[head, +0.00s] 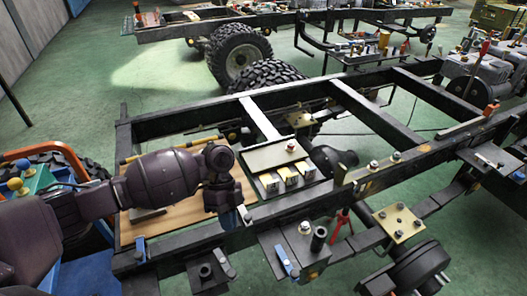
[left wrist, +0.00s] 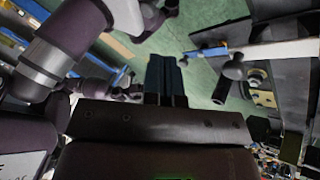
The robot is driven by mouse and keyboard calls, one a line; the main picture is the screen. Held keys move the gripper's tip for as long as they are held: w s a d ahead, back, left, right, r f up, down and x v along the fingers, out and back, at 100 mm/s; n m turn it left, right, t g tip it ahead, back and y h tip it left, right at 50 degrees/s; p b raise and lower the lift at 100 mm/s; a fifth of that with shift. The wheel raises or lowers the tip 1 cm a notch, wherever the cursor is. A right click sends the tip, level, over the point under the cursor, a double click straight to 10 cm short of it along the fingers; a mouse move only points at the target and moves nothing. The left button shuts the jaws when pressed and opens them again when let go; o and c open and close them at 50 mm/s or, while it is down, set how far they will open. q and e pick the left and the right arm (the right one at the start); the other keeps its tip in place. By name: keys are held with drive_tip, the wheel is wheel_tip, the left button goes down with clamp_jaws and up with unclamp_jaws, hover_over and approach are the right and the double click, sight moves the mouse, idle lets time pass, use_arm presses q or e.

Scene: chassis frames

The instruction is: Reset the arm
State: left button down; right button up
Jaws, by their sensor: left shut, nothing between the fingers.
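My left arm (head: 160,178) comes in from the left in the head view, dark purple, bent over the near end of the black chassis frame. Its gripper (head: 229,218) hangs fingers down near the frame's front rail, beside a wooden board. In the left wrist view the two dark fingers (left wrist: 165,78) are together with nothing between them. Whether the fingertips touch anything is unclear. My right gripper does not show in either view.
The black chassis frame (head: 395,168) fills the middle. A wooden board (head: 185,213) and a tray with small boxes (head: 290,180) rest on it. Tyres (head: 238,57) and a second frame (head: 170,32) stand behind. Green floor (head: 70,115) is clear at upper left.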

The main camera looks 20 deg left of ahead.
use_arm(q)
drive_tip(key=w+d+r+n+t+h, duration=0.3)
drive_tip(key=w+d+n+t, duration=0.3)
drive_tip(key=w+n+t, duration=0.65)
drive_tip(key=s+a+f+n+t+y, duration=0.1)
drive_tip(key=s+a+f+n+y, duration=0.1)
drive_tip(key=s, duration=0.7)
drive_tip(key=s+a+f+n+t+y, duration=0.2)
drive_tip(key=s+a+f, duration=0.3)
drive_tip(key=s, duration=0.5)
drive_tip(key=s+a+f+n+t+y, duration=0.1)
drive_tip(key=s+a+f+n+y, duration=0.1)
drive_tip(key=s, duration=0.7)
wheel_tip(320, 180, down, 3)
drive_tip(key=shift+s+a+f+n+y, duration=0.25)
drive_tip(key=shift+s+a+n, duration=0.2)
drive_tip(key=shift+a, duration=0.8)
